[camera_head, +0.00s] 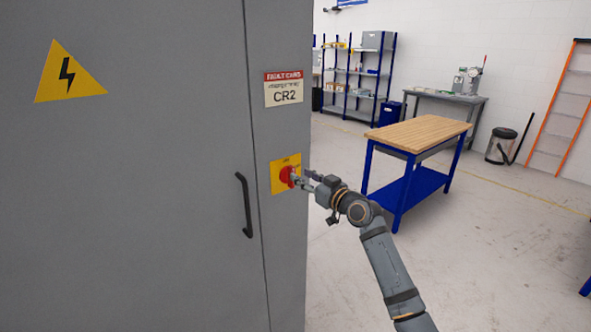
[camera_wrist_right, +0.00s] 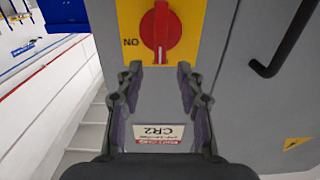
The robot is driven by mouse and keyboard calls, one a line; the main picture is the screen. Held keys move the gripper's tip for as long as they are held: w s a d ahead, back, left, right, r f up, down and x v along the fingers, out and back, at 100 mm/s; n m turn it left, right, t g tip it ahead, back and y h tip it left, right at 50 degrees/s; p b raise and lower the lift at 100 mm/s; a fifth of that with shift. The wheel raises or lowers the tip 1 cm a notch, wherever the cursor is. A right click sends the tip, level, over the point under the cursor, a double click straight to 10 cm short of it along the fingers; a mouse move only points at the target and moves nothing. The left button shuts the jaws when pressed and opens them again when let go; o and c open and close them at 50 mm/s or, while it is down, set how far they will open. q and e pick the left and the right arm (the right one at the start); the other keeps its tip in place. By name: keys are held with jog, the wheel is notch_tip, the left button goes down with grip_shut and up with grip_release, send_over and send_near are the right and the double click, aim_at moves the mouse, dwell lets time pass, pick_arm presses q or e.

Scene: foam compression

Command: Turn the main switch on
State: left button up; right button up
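The main switch is a red rotary knob (camera_head: 285,174) on a yellow plate (camera_head: 279,187), on the narrow front strip of a grey cabinet. In the right wrist view the red knob (camera_wrist_right: 160,30) shows its raised grip standing vertical in the picture, with a pale mark on it. The letters beside it appear upside down at its left. My right gripper (camera_head: 300,178) is at the knob from the right. In its wrist view the right gripper (camera_wrist_right: 159,73) is open, fingertips apart just below the knob, with nothing between them. I cannot tell whether it touches. My left gripper is out of view.
The grey cabinet (camera_head: 140,190) fills the left, with a black door handle (camera_head: 244,205) left of the switch and a CR2 label (camera_head: 284,90) above it. A wooden-topped blue workbench (camera_head: 418,132) stands behind my right arm. Open floor lies to the right.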

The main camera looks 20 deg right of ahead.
aim_at(293, 171)
jog(key=shift+p+x, duration=0.3)
jog(key=shift+x, duration=1.8)
grip_shut()
